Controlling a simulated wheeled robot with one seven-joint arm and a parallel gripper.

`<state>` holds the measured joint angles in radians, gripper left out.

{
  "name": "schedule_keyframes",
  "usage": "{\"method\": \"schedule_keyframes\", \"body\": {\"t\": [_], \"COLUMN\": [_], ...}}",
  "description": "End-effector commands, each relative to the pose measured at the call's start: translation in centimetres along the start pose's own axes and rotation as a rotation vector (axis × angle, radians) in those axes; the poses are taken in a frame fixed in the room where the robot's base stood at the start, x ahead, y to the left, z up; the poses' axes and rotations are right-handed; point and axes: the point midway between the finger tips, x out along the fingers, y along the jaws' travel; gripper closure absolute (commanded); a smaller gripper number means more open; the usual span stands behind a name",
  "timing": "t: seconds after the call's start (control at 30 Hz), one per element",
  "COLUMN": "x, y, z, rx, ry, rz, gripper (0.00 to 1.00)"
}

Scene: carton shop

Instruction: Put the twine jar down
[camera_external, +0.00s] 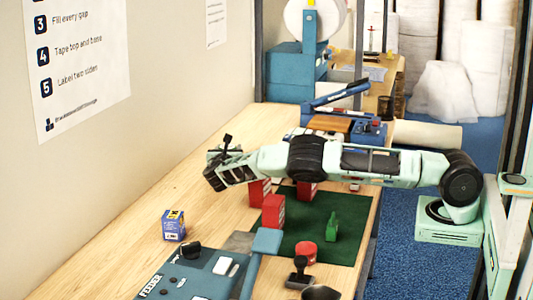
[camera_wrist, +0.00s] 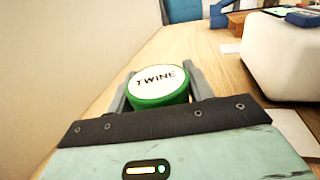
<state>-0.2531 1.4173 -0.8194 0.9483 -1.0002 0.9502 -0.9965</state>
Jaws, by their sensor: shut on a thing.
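The twine jar (camera_wrist: 158,84) has a white lid marked TWINE and a green rim. In the wrist view it sits between the two grey fingers of my gripper (camera_wrist: 160,88), which is shut on it. Its lower part is hidden by my gripper. In the external view my gripper (camera_external: 224,171) is over the left part of the wooden table (camera_external: 120,255), near the wall. The jar cannot be made out there, and I cannot tell whether its base touches the table.
Red boxes (camera_external: 273,210), a green figure (camera_external: 332,228) and a red round thing (camera_external: 306,252) are on or by the dark green mat (camera_external: 350,207). A blue box (camera_external: 173,225) stands left, near the feeder machine (camera_external: 200,272). A large white thing (camera_wrist: 283,57) is close at right.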

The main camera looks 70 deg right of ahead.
Motion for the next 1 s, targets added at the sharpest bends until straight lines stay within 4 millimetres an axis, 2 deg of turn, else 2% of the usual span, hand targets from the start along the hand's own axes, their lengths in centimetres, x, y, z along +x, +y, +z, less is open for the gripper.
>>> {"method": "schedule_keyframes", "body": {"t": [0.3,0.7,0.73,0.77,0.8,1.0], "x": [0.0,0.0,0.0,0.0,0.0,0.0], "y": [0.1,0.1,0.1,0.1,0.1,0.1], "z": [-3.5,-4.2,-4.0,-4.0,-4.0,-4.0], "rx": [0.0,0.0,0.0,0.0,0.0,0.0], "ry": [0.0,0.0,0.0,0.0,0.0,0.0], "rz": [0.001,0.0,0.0,0.0,0.0,0.0], "gripper": [0.78,0.78,0.4,0.32,0.27,0.27]}}
